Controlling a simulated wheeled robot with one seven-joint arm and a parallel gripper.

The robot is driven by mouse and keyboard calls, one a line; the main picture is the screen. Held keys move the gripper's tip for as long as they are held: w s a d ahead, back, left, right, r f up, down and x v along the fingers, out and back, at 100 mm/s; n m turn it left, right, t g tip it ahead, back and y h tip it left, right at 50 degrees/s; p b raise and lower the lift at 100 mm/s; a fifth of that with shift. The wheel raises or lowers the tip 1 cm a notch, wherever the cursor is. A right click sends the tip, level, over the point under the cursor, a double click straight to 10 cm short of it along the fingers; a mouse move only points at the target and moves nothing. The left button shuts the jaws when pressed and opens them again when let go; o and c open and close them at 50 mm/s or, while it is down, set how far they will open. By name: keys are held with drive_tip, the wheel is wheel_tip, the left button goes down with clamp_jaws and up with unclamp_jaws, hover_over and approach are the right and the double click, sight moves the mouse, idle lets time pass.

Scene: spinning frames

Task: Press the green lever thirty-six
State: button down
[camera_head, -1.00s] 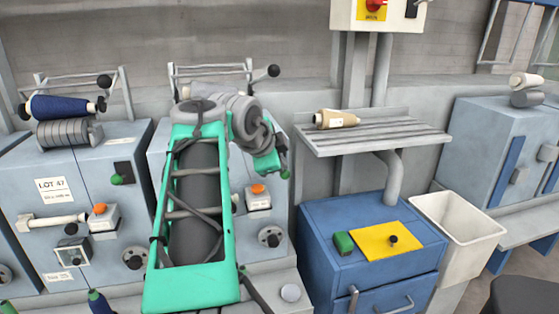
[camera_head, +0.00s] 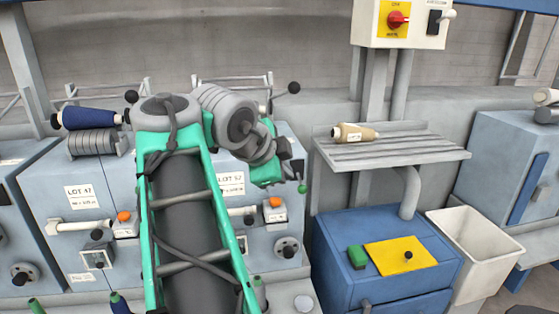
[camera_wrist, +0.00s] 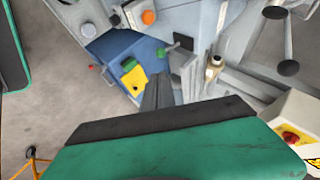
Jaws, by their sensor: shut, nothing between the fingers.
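A green ball knob of a lever (camera_head: 302,188) shows at the right of the LOT 52 machine, just right of and below my arm's end. In the wrist view a green-tipped dark lever (camera_wrist: 172,47) shows near the upper middle. No number thirty-six can be read on it. My gripper (camera_head: 286,150) is shut and empty, close to the lever in the head view; I cannot tell whether they touch. The fingertips are hard to make out, and a large green and black part of my arm fills the lower wrist view.
A slatted shelf (camera_head: 440,150) holds a tan bobbin (camera_head: 352,134). Above it hangs a switch box (camera_head: 415,38). My arm hides much of the LOT 52 machine.

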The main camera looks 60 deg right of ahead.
drive_tip(key=v, duration=0.3)
drive_tip(key=shift+s+a+f+p, duration=0.1)
drive_tip(key=shift+a+p, duration=0.15)
drive_tip(key=shift+p, duration=0.05)
